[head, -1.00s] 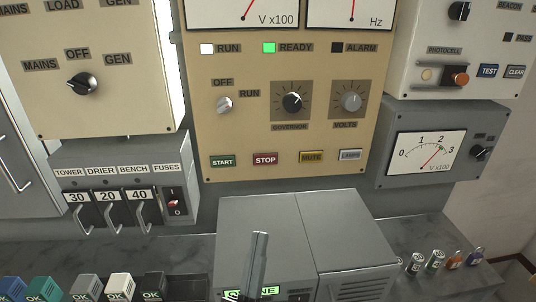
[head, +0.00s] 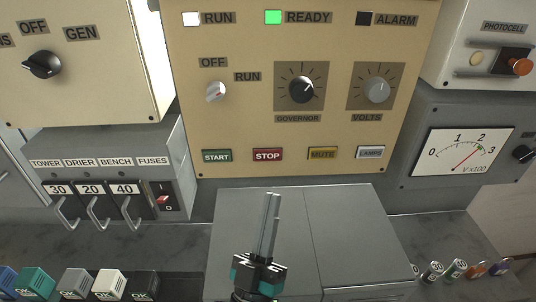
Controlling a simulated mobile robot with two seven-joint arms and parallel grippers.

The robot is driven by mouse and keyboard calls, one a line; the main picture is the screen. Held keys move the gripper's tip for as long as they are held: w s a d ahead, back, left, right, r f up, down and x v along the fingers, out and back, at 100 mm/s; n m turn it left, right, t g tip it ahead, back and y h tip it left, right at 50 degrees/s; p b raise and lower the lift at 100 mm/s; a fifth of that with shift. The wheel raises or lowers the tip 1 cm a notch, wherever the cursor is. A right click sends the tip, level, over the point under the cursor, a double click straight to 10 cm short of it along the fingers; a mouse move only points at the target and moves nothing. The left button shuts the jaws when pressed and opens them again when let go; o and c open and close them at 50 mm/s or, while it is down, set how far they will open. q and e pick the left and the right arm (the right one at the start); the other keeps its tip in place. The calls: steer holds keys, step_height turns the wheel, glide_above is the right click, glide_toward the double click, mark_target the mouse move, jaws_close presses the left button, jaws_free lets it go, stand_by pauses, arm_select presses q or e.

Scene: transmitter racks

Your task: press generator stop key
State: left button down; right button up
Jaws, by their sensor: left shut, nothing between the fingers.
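The red STOP key (head: 267,154) sits in the lower row of the beige generator panel (head: 230,125), between the green START key (head: 217,156) and the yellow MUTE key (head: 325,153). My left gripper (head: 271,200) is shut and empty, its fingers pointing up. In the picture its tips are a little below the STOP key, in front of a grey box, and apart from the key. My right gripper is not in view.
A grey box (head: 345,230) stands on the bench below the panel. Fuse handles (head: 98,210) jut out at left. Small coloured blocks (head: 75,282) line the bench front, and several padlock-like items (head: 455,268) stand at right. The LAMPS key (head: 370,152) is beside MUTE.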

mark_target(271, 150)
arm_select(q)
steer(key=w+b, duration=0.1)
steer(key=w, duration=0.1)
steer(key=w+b, duration=0.1)
steer(key=w, duration=0.2)
steer(key=w+a+b, duration=0.1)
steer(key=w, duration=0.2)
steer(key=shift+w, duration=0.25)
stand_by(1.4)
steer(key=shift+w, duration=0.15)
stand_by(0.3)
steer(key=shift+w+a, duration=0.1)
steer(key=shift+w, duration=0.2)
steer(key=shift+w+b, duration=0.35)
stand_by(0.5)
stand_by(0.4)
steer(key=shift+s+p, duration=0.35)
steer(key=shift+s, duration=0.45)
